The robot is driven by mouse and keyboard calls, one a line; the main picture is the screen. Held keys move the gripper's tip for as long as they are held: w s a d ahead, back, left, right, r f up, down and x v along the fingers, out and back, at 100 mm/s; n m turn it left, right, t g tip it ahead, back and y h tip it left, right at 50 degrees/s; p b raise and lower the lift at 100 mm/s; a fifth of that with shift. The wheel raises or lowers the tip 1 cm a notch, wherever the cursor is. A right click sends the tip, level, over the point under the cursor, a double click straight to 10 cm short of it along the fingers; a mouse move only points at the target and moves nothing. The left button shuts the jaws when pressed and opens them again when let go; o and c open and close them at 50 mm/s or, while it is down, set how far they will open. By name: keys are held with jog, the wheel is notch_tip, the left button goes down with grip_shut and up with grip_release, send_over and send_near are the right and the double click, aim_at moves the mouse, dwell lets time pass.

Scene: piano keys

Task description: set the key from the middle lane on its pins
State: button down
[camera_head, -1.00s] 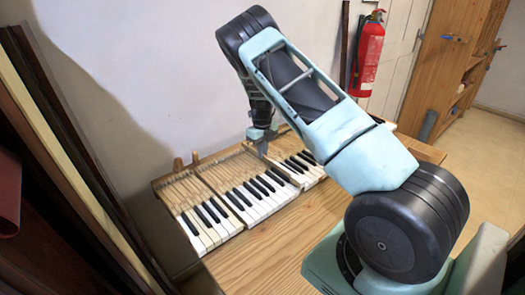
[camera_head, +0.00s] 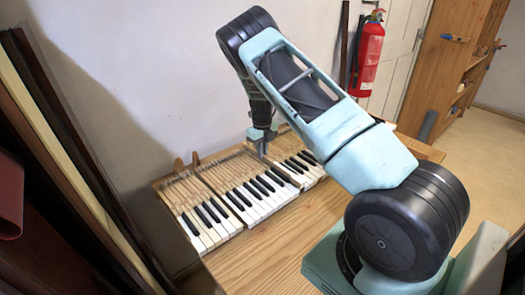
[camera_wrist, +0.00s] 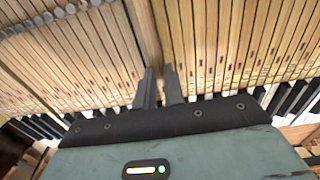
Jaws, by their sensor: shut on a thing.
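My gripper (camera_head: 262,148) points down over the wooden rear part of the keyboard, behind the middle section of keys (camera_head: 258,197). In the wrist view my gripper (camera_wrist: 159,88) is shut on a pale wooden key stick (camera_wrist: 148,38), which runs up the picture between the fingers. Rows of similar key sticks (camera_wrist: 230,40) lie on both sides, close to the held one. The fingers and gripper body hide the held key's front end. The pins under it cannot be made out.
The keyboard lies on a wooden bench (camera_head: 285,240), with a left section (camera_head: 208,225) and a right section (camera_head: 303,165) beside the middle one. A wall stands close behind. Long boards (camera_head: 70,150) lean at the left. The bench front is clear.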

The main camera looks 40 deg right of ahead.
jog(key=shift+f+b, duration=0.3)
jog(key=shift+f, duration=0.4)
dwell(0.6)
jog(key=c, duration=1.8)
grip_release()
jog(key=shift+r+p, duration=0.9)
jog(key=shift+r, duration=0.25)
jog(key=o, duration=0.5)
jog(key=shift+o, duration=0.2)
